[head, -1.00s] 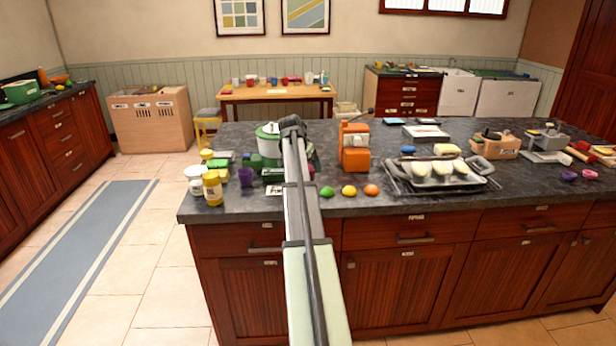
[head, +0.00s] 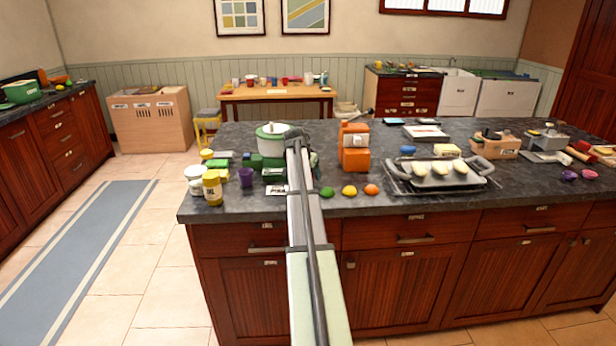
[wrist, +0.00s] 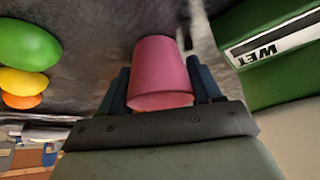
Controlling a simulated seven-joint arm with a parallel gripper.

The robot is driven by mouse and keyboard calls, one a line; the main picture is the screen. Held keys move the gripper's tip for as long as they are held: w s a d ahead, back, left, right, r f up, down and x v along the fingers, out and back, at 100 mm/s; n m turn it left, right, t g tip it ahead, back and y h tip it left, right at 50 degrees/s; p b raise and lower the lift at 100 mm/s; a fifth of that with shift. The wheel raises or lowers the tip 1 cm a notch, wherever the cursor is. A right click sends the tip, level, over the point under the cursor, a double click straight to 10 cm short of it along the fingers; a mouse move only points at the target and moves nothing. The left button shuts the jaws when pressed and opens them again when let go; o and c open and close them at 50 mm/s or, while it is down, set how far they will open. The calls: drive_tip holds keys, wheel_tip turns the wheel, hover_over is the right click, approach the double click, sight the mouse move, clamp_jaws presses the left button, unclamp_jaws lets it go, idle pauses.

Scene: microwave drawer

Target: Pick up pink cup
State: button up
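The pink cup (wrist: 160,72) shows in the wrist view, between the two dark blue fingers of my gripper (wrist: 160,85). Its wider end is towards the palm and its narrower end points away. The fingers lie close along both sides of the cup; I cannot tell whether they press on it. In the head view my arm reaches over the counter's near edge, and its end (head: 297,140) is in front of the green-and-white pot. The cup and fingertips are hidden there.
Green, yellow and orange round items (wrist: 25,45) lie to the left.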

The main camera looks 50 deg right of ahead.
drive_tip(key=c, duration=0.6)
drive_tip(key=shift+r, duration=0.1)
